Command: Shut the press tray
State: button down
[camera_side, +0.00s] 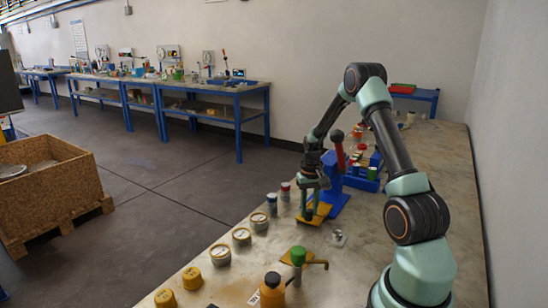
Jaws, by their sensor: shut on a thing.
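The press (334,190) is a blue stand with an upright red lever (338,150) on the worktable. Its yellow press tray (321,213) sticks out at the front, toward the lower left, clear of the blue body. My gripper (308,207) points down over the tray's front end and is shut on the tray there. My fingers hide the exact spot of the hold and part of the press.
Several lidded jars (241,237) line the table's left edge. A green-topped fixture with a side arm (298,258) and an orange bottle (272,289) stand in front. A small metal piece (338,237) lies nearby. A blue rack (362,178) stands behind the press.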

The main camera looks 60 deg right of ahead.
jog(key=shift+d, duration=0.6)
jog(key=c, duration=0.6)
grip_release()
jog(key=shift+r, duration=0.1)
notch_tip(320, 180, up, 12)
